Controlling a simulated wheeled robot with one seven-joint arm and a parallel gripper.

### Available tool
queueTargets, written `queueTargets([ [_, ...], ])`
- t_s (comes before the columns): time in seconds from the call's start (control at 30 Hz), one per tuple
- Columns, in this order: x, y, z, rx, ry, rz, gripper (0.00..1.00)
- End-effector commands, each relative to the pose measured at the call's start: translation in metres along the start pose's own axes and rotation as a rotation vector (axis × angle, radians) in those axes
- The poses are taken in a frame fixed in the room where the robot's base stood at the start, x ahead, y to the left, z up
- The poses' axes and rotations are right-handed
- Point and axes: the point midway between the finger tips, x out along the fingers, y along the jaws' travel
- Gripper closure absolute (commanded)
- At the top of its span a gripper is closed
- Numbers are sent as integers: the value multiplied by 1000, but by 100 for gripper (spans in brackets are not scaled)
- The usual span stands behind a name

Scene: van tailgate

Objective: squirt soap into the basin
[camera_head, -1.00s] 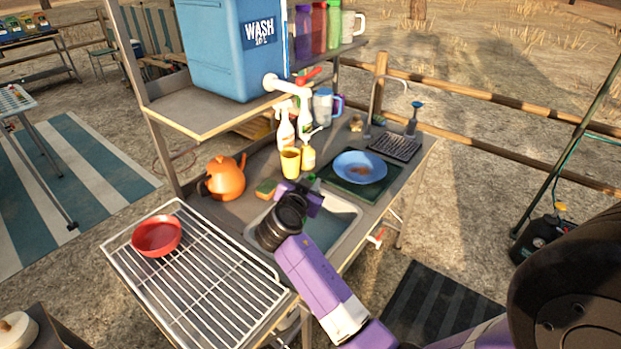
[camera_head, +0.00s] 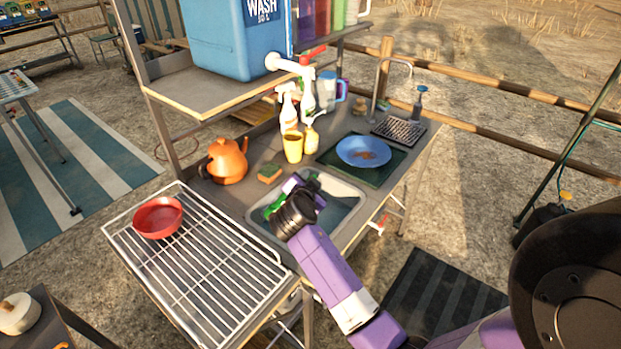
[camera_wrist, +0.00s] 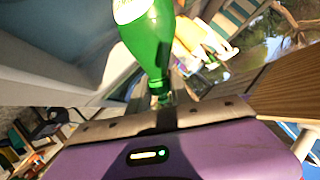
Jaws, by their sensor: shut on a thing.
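A green bottle (camera_wrist: 150,40) with a pale label fills the top middle of the wrist view. It also shows in the head view (camera_head: 271,207), tilted, at the left side of my wrist. My gripper (camera_head: 292,190) is shut on the bottle and holds it over the left part of the basin (camera_head: 345,192). In the wrist view my gripper (camera_wrist: 165,98) closes near the bottle's narrow end. The basin is a grey rectangular sink set into the counter. My wrist hides part of it. I cannot tell whether any soap is coming out.
A sponge (camera_head: 270,172), an orange kettle (camera_head: 228,161), a yellow cup (camera_head: 293,147) and spray bottles stand behind the basin. A blue plate (camera_head: 363,152) lies to the right. A wire rack (camera_head: 205,270) with a red bowl (camera_head: 158,218) is at the left. A blue water container (camera_head: 235,45) sits above.

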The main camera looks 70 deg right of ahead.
Motion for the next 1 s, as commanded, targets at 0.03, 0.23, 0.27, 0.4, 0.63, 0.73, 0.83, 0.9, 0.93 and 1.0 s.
queueTargets([
  [0.03, 2, 2, 2, 24, -10, -3, 100],
  [0.23, 6, 8, 12, 116, -57, -18, 100],
  [0.27, 7, 9, 14, 129, -63, -20, 100],
  [0.4, 10, 13, 21, 193, -95, -30, 100],
  [0.63, 12, 15, 27, 351, -173, -56, 100],
  [0.73, 10, 12, 26, 466, -233, -73, 100],
  [0.83, 8, 9, 24, 567, -284, -89, 100],
  [0.9, 8, 8, 24, 623, -313, -96, 100],
  [0.93, 8, 8, 23, 644, -324, -100, 100],
  [1.0, 7, 7, 22, 685, -344, -106, 100],
])
